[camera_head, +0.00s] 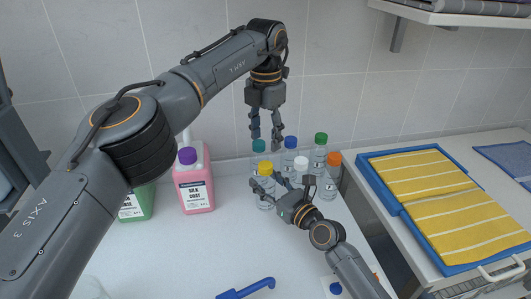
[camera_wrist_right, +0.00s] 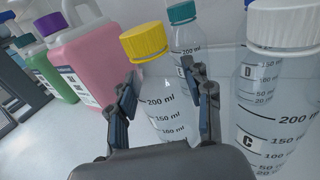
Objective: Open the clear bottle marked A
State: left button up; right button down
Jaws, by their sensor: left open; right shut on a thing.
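A clear bottle with a yellow cap (camera_head: 265,168) stands upright at the front left of a group of clear bottles. It shows between the fingers in the right wrist view (camera_wrist_right: 145,42), with volume marks; its letter is hidden. My right gripper (camera_head: 266,186) is shut on this bottle's body, below the cap. My left gripper (camera_head: 266,141) is open and empty, pointing down, above and behind the yellow cap and close to the teal cap in the picture. The letter A is not readable on any bottle; one white-capped bottle (camera_wrist_right: 283,95) reads C.
Bottles with teal (camera_head: 258,146), blue (camera_head: 290,142), green (camera_head: 321,138) and orange (camera_head: 334,158) caps crowd behind and right. A pink jug (camera_head: 195,188) and green jug (camera_head: 138,204) stand left. A blue tray (camera_head: 370,180) holds yellow towels. A blue tool (camera_head: 245,290) lies in front.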

aim_at(266, 164)
pick_arm(q)
jog(key=m, duration=1.8)
jog(key=shift+m, duration=0.3)
jog(key=m, duration=1)
jog(key=shift+f, duration=4)
